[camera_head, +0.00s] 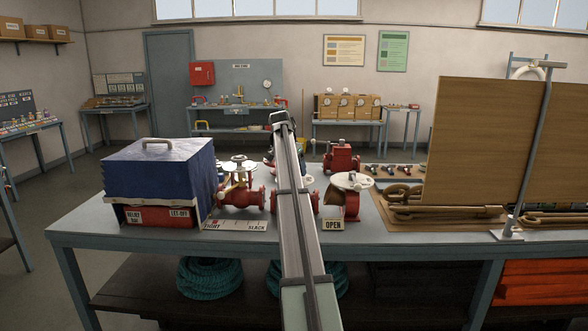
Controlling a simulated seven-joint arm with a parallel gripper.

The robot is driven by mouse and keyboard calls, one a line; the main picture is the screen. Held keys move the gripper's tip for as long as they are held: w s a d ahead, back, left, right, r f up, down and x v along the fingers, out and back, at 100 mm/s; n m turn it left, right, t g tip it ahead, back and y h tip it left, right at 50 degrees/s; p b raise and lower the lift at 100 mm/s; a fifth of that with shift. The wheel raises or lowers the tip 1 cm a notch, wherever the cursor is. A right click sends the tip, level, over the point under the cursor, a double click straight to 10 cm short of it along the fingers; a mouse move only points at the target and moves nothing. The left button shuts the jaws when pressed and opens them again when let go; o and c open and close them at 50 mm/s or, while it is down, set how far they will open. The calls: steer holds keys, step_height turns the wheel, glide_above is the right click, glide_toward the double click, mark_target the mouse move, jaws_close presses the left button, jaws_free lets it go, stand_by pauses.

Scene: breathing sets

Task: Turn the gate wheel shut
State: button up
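A red valve body with a yellow yoke (240,186) and a pale handwheel on top stands on the bench, left of my arm. A second red valve (352,205) with a broad pale wheel (350,181) stands right of my arm, behind a card reading OPEN (333,225). I cannot tell for certain which wheel is the gate wheel. My raised arm crosses the middle of the view and hides the space between the valves. A dark part of its far end (269,157) shows just left of the arm; the fingers are hidden, so their opening and any contact cannot be seen.
A blue box with a handle (160,175) stands at the left over a red base. A scale card marked TIGHT and SLACK (236,224) lies before the left valve. A smaller red fitting (342,158) stands behind.

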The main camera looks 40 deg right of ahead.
steer(key=m+g, duration=0.1)
steer(key=m, duration=0.1)
steer(key=m+g, duration=0.1)
steer(key=m, duration=0.4)
steer(key=shift+w+d+g, duration=0.1)
steer(key=shift+w+g, duration=0.3)
steer(key=m+g, duration=0.1)
steer(key=m, duration=0.2)
steer(key=m+y, duration=0.1)
steer(key=m, duration=0.2)
steer(key=shift+w+d+g+y, duration=0.1)
steer(key=shift+d+g+y, duration=0.05)
steer(key=shift+g+y, duration=0.2)
steer(key=shift+m, duration=0.3)
steer(key=o, duration=1)
steer(key=shift+o, duration=0.2)
